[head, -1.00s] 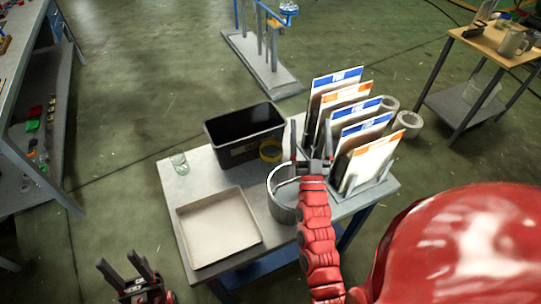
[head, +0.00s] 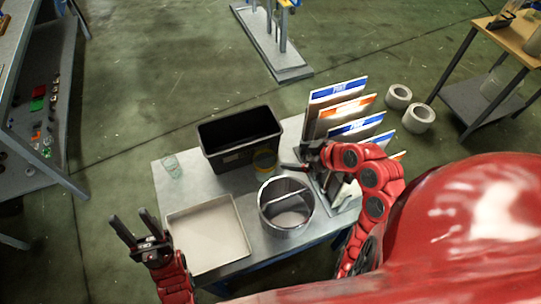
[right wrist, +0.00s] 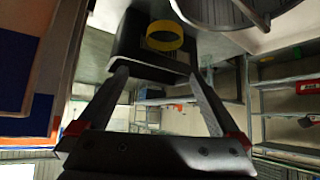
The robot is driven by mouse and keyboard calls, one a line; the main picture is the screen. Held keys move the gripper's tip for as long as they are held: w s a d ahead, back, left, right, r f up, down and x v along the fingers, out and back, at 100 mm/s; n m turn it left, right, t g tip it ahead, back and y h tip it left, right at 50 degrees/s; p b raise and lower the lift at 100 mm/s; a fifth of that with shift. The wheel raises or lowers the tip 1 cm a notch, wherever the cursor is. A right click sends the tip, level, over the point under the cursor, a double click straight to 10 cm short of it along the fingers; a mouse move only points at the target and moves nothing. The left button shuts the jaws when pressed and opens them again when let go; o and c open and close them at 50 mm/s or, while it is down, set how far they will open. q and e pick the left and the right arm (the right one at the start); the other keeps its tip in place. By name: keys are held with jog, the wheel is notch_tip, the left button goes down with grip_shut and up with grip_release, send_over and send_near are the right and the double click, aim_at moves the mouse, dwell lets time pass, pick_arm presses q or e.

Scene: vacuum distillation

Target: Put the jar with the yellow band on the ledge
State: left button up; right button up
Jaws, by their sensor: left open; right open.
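The jar with the yellow band (head: 265,160) stands on the grey table (head: 180,195), in front of the black bin. Its yellow band (right wrist: 164,36) also shows in the right wrist view, ahead of the fingertips. My right gripper (head: 293,158) is open and empty, just right of this jar and apart from it. The open fingers also show in the right wrist view (right wrist: 158,76). My left gripper (head: 131,216) is open and empty, left of the beige tray. I cannot tell which surface is the ledge.
A black bin (head: 213,154), a clear jar (head: 172,168), a beige tray (head: 208,235) and a grey metal pot (head: 287,222) share the table. A rack of upright folders (head: 338,92) stands close by my right gripper. Two grey rings (head: 418,118) lie beyond.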

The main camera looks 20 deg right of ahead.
jog(key=b, duration=0.6)
send_near(257, 159)
jog(key=shift+g, duration=0.3)
jog(key=p+x, duration=0.2)
jog(key=p, duration=0.1)
jog(key=p+x, duration=0.2)
jog(key=p, duration=0.1)
jog(key=shift+w+r, duration=0.15)
jog(key=shift+w, duration=0.2)
jog(key=shift+w+f, duration=0.3)
jog(key=shift+f, duration=0.15)
grip_shut()
